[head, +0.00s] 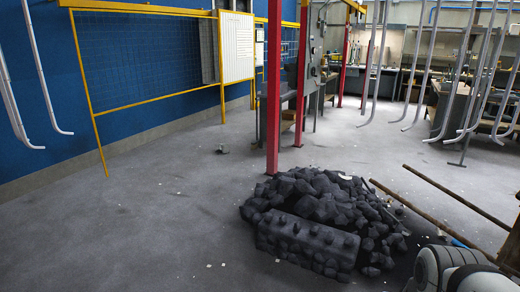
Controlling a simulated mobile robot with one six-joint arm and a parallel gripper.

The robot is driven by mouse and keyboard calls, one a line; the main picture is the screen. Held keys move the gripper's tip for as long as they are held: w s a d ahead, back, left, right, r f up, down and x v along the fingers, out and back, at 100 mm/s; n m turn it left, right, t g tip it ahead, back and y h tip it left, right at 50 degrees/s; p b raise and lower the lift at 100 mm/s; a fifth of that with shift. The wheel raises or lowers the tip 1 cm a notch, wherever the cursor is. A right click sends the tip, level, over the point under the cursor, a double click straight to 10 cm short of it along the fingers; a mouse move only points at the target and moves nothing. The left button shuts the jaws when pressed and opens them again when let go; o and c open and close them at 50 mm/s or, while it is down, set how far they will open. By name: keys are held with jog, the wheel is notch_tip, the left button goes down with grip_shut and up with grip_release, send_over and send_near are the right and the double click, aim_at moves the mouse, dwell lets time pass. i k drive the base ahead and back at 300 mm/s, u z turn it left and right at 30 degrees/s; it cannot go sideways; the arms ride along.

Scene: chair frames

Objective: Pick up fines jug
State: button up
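I cannot make out a fines jug for certain in the head view. A small grey-green object (222,149) sits on the open floor left of the red post, too small to tell whether it is a jug. My gripper's fingers are not in view. A grey and white rounded part at the lower right corner looks like a link of my arm; what lies beyond the frame is hidden.
A heap of dark lumps (330,205) with a dark block (305,240) lies ahead. A red post (273,90) stands behind it. Wooden poles (455,198) lie at right. Bent metal tubes (375,70) hang overhead. The left floor (130,220) is mostly clear.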

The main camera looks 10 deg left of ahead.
aim_at(225, 146)
jog(key=k, duration=0.45)
jog(key=u, duration=0.25)
jog(key=i, duration=0.55)
jog(key=u, duration=0.4)
jog(key=i, duration=1.95)
jog(key=u, duration=0.75)
jog(key=i, duration=5.55)
jog(key=z, duration=0.55)
jog(key=i, duration=1.95)
jog(key=z, duration=0.6)
jog(key=i, duration=0.9)
jog(key=z, duration=0.25)
